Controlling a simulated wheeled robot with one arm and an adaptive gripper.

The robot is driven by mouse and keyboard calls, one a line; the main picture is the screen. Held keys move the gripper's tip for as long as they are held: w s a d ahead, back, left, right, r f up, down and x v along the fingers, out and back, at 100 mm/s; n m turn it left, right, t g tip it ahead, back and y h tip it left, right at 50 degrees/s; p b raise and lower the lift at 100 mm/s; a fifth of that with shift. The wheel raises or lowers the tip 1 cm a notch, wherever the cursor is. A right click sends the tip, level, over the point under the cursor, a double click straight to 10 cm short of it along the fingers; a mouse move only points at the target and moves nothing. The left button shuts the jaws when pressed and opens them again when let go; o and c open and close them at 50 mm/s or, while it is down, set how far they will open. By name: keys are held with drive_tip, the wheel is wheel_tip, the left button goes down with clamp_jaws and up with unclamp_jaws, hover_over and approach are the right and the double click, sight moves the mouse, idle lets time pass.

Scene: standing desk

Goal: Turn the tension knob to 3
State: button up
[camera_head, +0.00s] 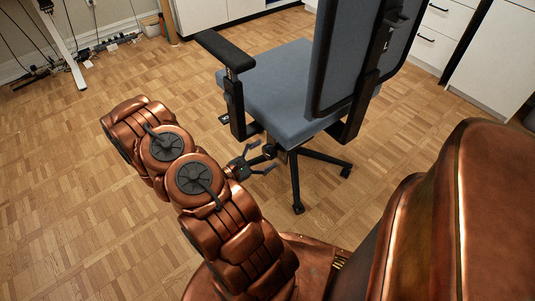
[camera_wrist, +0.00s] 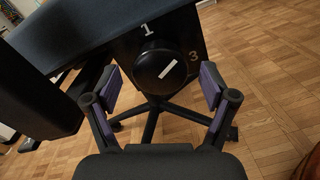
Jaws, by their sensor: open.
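The tension knob (camera_wrist: 150,68) is a round black dial under the seat of the blue-grey office chair (camera_head: 265,90). It carries a white line slanting from lower left to upper right. A white 1 (camera_wrist: 147,29) stands above the knob and an orange-brown 3 (camera_wrist: 193,56) to its right. The line's upper end lies on the side of the 3. My gripper (camera_head: 263,158) is open below the seat's near edge. In the wrist view its purple-padded fingers (camera_wrist: 160,84) stand on either side of the knob, with visible gaps. The knob is not discernible in the head view.
The chair's armrest (camera_head: 225,52) rises at the left of the seat. Its dark wheeled base (camera_head: 298,180) stands below, near my gripper. White drawers (camera_head: 441,33) stand behind at right. Cables and a power strip (camera_head: 110,43) lie by the wall. The parquet floor at left is clear.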

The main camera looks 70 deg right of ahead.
drive_tip(key=shift+s+d, duration=0.35)
drive_tip(key=shift+d, duration=0.3)
drive_tip(key=shift+c, duration=0.3)
drive_tip(key=c, duration=1.1)
drive_tip(key=shift+r+n, duration=0.1)
drive_tip(key=shift+n, duration=0.2)
